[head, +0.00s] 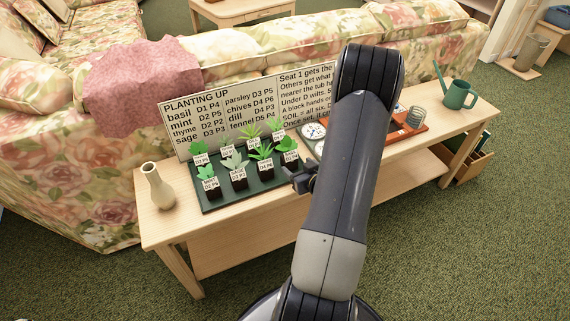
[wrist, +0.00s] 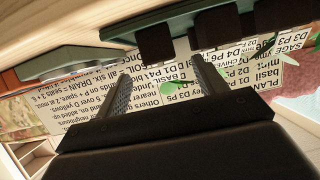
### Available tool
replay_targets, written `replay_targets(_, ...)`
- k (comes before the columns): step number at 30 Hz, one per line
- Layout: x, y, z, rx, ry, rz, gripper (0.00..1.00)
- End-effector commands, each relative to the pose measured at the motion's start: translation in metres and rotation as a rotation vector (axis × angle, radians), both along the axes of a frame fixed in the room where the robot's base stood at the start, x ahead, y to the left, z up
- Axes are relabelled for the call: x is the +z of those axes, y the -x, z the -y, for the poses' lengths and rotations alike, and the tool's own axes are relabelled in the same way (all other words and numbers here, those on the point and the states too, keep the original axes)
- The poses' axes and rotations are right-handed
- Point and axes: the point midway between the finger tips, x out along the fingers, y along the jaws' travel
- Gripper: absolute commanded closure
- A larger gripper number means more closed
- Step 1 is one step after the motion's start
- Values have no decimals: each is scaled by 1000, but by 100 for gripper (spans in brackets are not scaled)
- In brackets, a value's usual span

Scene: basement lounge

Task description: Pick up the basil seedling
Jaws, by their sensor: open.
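Several small seedlings in dark pots stand in two rows on a dark green tray (head: 212,207) on the wooden table. The sign (head: 181,135) behind lists basil as D1 P4. My gripper (head: 300,178) is beside the tray's right end, close to the front-right seedling (head: 288,147). In the wrist view my gripper (wrist: 160,68) has its fingers apart with nothing held between them. Dark pots (wrist: 155,42) hang at the top of that tilted view, and a green leaf (wrist: 182,90) shows beyond the fingers.
A beige vase (head: 158,188) stands left of the tray. Right of my arm are a reddish tray (head: 405,136), a glass (head: 415,117) and a green watering can (head: 457,95). A floral sofa (head: 235,55) stands behind the table. My arm hides part of the tabletop.

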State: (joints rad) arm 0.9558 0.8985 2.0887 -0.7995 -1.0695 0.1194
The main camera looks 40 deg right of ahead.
Motion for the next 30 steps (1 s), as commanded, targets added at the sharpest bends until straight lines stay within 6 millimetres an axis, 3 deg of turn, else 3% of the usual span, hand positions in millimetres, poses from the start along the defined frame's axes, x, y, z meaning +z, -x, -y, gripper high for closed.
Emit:
replay_targets(18,-24,-65,14,0,0,-1,33)
replay_targets(26,-25,-67,14,-1,-1,-2,33)
replay_targets(30,-25,-67,14,-1,-1,-2,44)
